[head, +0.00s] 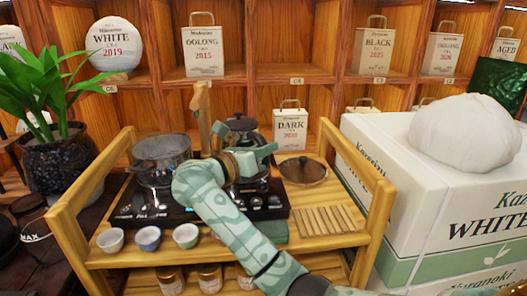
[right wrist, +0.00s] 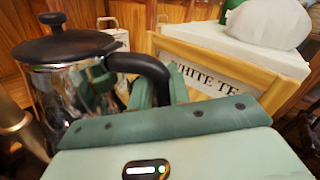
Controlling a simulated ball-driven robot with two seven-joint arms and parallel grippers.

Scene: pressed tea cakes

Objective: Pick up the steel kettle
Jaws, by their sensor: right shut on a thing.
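The steel kettle (head: 240,137) has a shiny body, a black lid and a black handle. In the head view it is at the back of the wooden cart, partly hidden by my right arm. The kettle (right wrist: 72,88) fills the left of the right wrist view, upright, its handle (right wrist: 143,66) arching toward the fingers. My right gripper (head: 262,156) is shut on that handle; its fingers (right wrist: 160,92) show on either side of it. Whether the kettle's base touches anything is hidden. My left gripper is not in view.
On the cart (head: 95,190) are a glass pot (head: 162,157) left of the kettle, several small cups (head: 148,238) in front, a round lid (head: 303,170) and a slatted wooden rack (head: 328,220) to the right. A white tea box (head: 400,150) stands beside the cart. Shelves (head: 250,70) close off the back.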

